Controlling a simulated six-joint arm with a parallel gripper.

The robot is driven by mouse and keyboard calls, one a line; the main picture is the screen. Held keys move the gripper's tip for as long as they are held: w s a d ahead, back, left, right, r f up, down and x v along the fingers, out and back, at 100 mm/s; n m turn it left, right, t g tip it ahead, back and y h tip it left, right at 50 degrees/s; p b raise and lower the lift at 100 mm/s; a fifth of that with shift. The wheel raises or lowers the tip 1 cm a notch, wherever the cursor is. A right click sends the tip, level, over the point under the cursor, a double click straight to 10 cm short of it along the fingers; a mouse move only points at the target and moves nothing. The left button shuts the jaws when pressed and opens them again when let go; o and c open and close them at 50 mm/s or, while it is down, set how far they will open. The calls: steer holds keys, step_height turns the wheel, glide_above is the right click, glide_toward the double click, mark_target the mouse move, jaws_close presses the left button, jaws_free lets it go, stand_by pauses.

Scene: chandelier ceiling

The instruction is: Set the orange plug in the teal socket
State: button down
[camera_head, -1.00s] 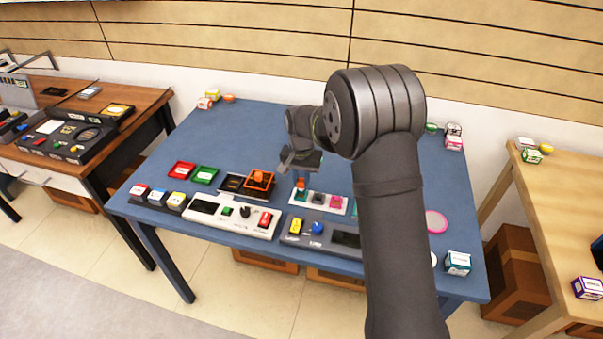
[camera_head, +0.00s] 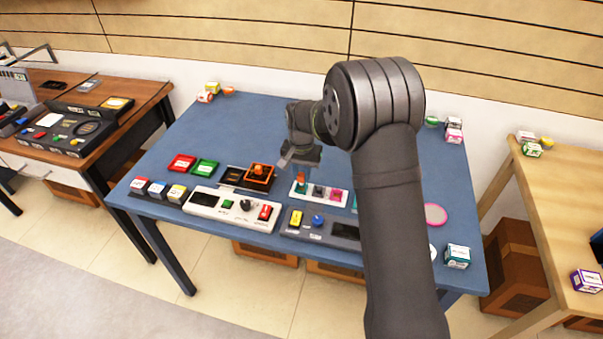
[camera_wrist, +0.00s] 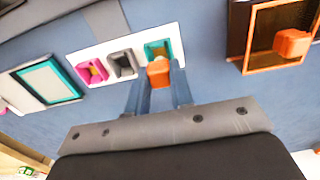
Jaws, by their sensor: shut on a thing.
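The orange plug (camera_wrist: 159,73) is between the fingertips of my gripper (camera_wrist: 160,90) in the wrist view, and my gripper is shut on it. The plug's far end meets or overlaps the teal socket (camera_wrist: 157,50) on a white strip (camera_wrist: 108,42). I cannot tell how deep the plug sits in it. In the head view the teal socket (camera_head: 299,187) is at the left end of the strip, with a bit of orange at it. My gripper (camera_head: 300,172) is above the strip there, its fingers hard to make out.
The strip also holds a grey socket (camera_wrist: 122,64) and a pink socket (camera_wrist: 93,71). A black tray with an orange frame and block (camera_head: 260,174) stands left of the plug. Control panels (camera_head: 234,207) line the front.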

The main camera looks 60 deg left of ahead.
steer(key=shift+f, duration=0.3)
stand_by(0.4)
steer(key=shift+f, duration=0.3)
steer(key=shift+f, duration=0.5)
stand_by(0.8)
steer(key=c, duration=0.8)
jaws_free()
steer(key=shift+r, duration=3.75)
